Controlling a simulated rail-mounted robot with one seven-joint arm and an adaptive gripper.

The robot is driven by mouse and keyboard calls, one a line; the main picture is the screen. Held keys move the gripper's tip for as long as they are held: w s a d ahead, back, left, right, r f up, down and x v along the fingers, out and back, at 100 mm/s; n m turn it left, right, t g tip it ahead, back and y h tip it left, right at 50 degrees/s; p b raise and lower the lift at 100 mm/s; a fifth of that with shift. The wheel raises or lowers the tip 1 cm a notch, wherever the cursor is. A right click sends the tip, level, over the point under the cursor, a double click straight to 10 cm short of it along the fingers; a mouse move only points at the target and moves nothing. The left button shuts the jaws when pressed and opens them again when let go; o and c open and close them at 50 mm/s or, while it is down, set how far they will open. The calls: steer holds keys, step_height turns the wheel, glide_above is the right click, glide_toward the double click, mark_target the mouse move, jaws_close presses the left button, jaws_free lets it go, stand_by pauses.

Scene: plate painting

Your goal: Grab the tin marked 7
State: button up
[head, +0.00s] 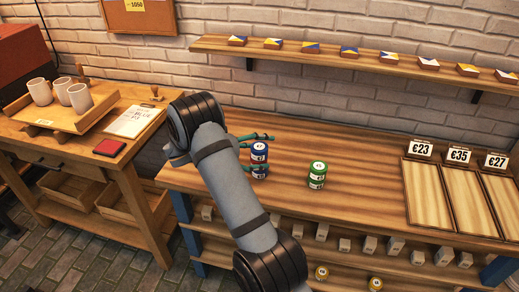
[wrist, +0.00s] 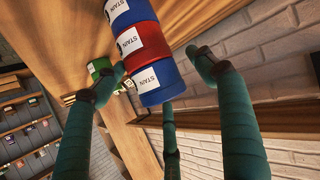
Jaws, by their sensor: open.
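A stack of tins stands on the wooden counter: a blue tin (head: 259,149) on top, a red one (head: 260,162) in the middle, and a blue one (head: 260,174) at the bottom. The wrist view is upside down and shows the top blue tin (wrist: 160,84), the red tin (wrist: 140,45) and the bottom blue tin (wrist: 130,12), labelled STAIN. A green tin (head: 317,174) stands apart to the right. My gripper (head: 254,152) is open at the stack, its fingers spread to either side; contact cannot be told. The tin numbers are too small to read surely.
Price-marked trays (head: 432,193) lie at the counter's right. A wall shelf (head: 350,59) runs above. The counter right of the green tin is clear.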

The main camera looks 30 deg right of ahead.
steer(key=c, duration=0.3)
steer(key=c, duration=1)
